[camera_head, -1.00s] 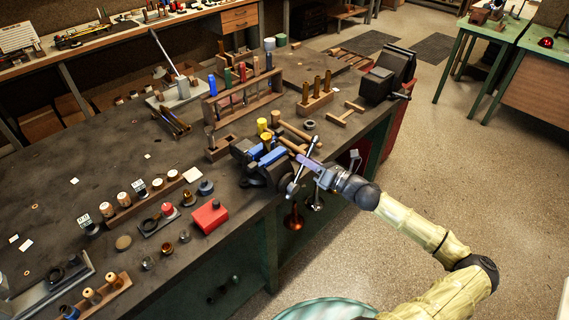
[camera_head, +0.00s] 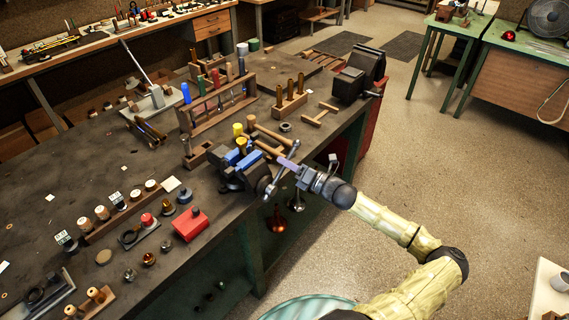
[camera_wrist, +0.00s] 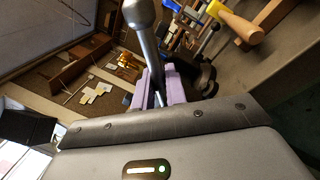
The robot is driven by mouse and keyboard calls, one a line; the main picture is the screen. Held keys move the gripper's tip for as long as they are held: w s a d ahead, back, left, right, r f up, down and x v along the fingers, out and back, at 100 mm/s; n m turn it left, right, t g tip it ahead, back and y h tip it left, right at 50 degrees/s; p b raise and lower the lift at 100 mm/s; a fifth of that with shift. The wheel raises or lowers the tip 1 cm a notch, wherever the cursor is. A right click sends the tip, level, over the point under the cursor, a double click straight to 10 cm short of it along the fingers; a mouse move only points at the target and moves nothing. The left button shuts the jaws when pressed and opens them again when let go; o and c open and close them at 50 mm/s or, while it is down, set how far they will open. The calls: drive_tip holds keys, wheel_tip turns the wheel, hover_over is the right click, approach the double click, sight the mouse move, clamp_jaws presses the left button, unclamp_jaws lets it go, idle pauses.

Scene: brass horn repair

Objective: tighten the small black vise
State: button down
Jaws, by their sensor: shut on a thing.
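The small black vise (camera_head: 236,184) with blue jaw faces sits at the near right edge of the dark workbench (camera_head: 60,150). Its steel handle bar (camera_head: 272,187) stands slanted off the bench edge, with a ball at its end. My gripper (camera_head: 286,163), with pale purple fingers, is shut on the upper part of this bar. In the wrist view the bar (camera_wrist: 146,40) runs between the fingers (camera_wrist: 162,88), its rounded end near the top. The vise screw is mostly hidden behind the bar and gripper.
Mallets (camera_head: 268,132) and yellow-capped tools lie just behind the vise. A larger black vise (camera_head: 357,80) stands at the bench's far right corner. A red box (camera_head: 190,225) sits left of the small vise. The floor to the right is open.

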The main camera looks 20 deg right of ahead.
drive_tip(key=c, duration=1.5)
unclamp_jaws()
drive_tip(key=shift+s+d+f, duration=0.1)
drive_tip(key=shift+d+f, duration=0.05)
drive_tip(key=shift+f, duration=0.05)
drive_tip(key=shift+r, duration=0.1)
drive_tip(key=b+v, duration=0.4)
drive_tip(key=v, duration=1.3)
drive_tip(key=shift+s+d, duration=0.1)
drive_tip(key=shift+s, duration=0.15)
drive_tip(key=shift+w, duration=0.1)
